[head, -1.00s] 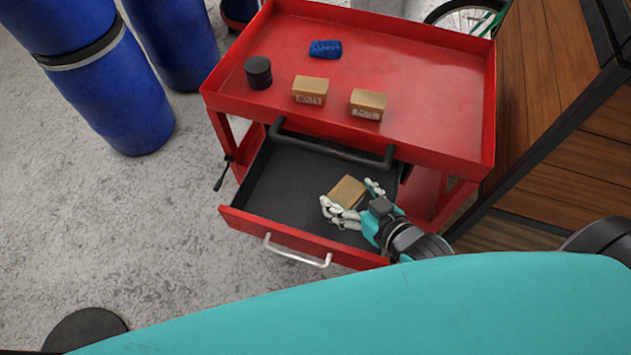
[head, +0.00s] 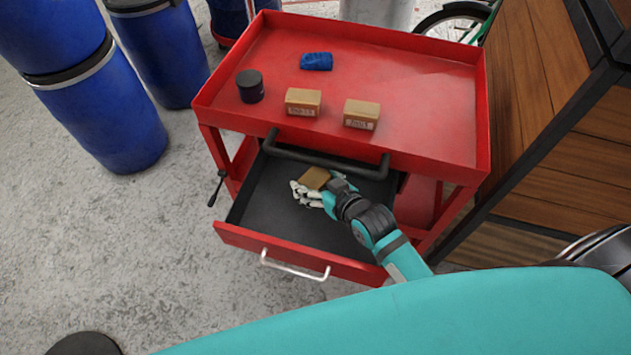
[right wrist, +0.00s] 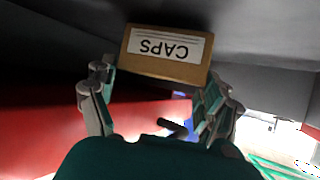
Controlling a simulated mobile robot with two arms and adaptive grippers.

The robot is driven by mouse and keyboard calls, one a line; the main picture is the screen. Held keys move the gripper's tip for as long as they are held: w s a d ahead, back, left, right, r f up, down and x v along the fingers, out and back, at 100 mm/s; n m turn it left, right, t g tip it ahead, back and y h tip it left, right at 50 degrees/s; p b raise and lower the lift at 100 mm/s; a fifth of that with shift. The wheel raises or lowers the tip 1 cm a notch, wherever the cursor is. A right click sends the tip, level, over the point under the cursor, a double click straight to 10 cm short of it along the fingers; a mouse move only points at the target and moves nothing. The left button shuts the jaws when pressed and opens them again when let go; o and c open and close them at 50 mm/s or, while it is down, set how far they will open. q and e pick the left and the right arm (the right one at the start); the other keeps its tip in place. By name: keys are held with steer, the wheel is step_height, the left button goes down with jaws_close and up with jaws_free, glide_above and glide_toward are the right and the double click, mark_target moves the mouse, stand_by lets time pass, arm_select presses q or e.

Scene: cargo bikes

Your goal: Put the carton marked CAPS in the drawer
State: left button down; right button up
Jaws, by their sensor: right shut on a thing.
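The brown carton marked CAPS (right wrist: 165,55) shows in the right wrist view with its label upside down, between the fingers of my right gripper (right wrist: 158,98). In the head view the same carton (head: 315,178) is at the drawer's far part, with my right gripper (head: 316,190) shut on it. The drawer (head: 262,205) is pulled out of the red cart and has a dark floor. The carton is over or in the drawer; I cannot tell whether it touches the floor. My left gripper is not in view.
On the red cart's top (head: 420,110) are two other cartons (head: 303,102) (head: 361,114), a dark round tin (head: 250,86) and a blue roll (head: 316,61). Blue barrels (head: 105,120) stand at the left. A wooden box (head: 550,130) stands close at the right.

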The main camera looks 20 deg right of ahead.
steer(key=shift+w+a+f, duration=0.1)
steer(key=shift+w+f, duration=0.4)
steer(key=shift+f, duration=0.05)
steer(key=shift+s, duration=0.1)
steer(key=o, duration=1.3)
steer(key=shift+f, duration=0.1)
steer(key=shift+c, duration=0.2)
steer(key=shift+s+r, duration=0.2)
steer(key=p+v, duration=0.1)
steer(key=v, duration=1)
steer(key=shift+s+r, duration=0.2)
steer(key=shift+r, duration=0.05)
